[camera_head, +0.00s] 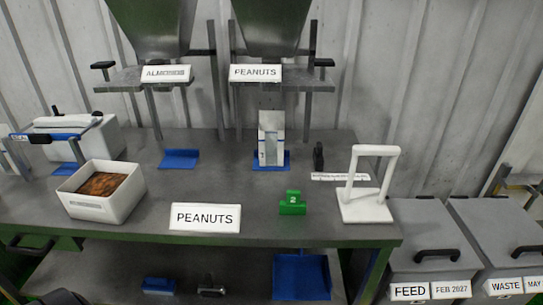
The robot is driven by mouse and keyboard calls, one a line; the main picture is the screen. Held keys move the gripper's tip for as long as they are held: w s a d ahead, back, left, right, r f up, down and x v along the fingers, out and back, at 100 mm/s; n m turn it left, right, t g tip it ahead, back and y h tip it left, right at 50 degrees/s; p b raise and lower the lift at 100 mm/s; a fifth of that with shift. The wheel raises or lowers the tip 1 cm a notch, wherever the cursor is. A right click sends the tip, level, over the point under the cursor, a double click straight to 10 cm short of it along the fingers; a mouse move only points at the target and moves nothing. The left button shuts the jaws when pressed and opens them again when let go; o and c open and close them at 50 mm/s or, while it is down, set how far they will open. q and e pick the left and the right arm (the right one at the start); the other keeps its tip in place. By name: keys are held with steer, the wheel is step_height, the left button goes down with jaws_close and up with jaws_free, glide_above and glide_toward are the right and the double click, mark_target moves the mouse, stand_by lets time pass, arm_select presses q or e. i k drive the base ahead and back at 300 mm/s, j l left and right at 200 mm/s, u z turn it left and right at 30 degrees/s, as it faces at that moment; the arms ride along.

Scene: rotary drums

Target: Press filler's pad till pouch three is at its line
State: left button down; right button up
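A pouch (271,128) stands upright in a blue holder (284,163) below the right hopper (270,22), labelled PEANUTS. It is pale with a grey front panel and blue marks; its number is too small to read surely, and its fill level cannot be made out. The peanut filler has a black pad (322,63) at its right side. The left filler, with an ALMONDS sign (166,74), has a similar black pad (103,66) at its left. The blue holder (180,158) below it is empty.
A white bin of brown contents (82,205), a PEANUTS sign (205,217), a green block marked 2 (292,203) and a white frame (365,207) stand on the bench. A sealer (75,135) is at left. FEED (430,245) and WASTE (500,235) bins are at right.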

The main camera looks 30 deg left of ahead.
mark_target(324, 63)
steer(key=i+l+u, duration=0.6)
steer(key=u, duration=0.15)
steer(key=i+l+u, duration=0.2)
steer(key=l+u, duration=0.15)
steer(key=l, duration=0.15)
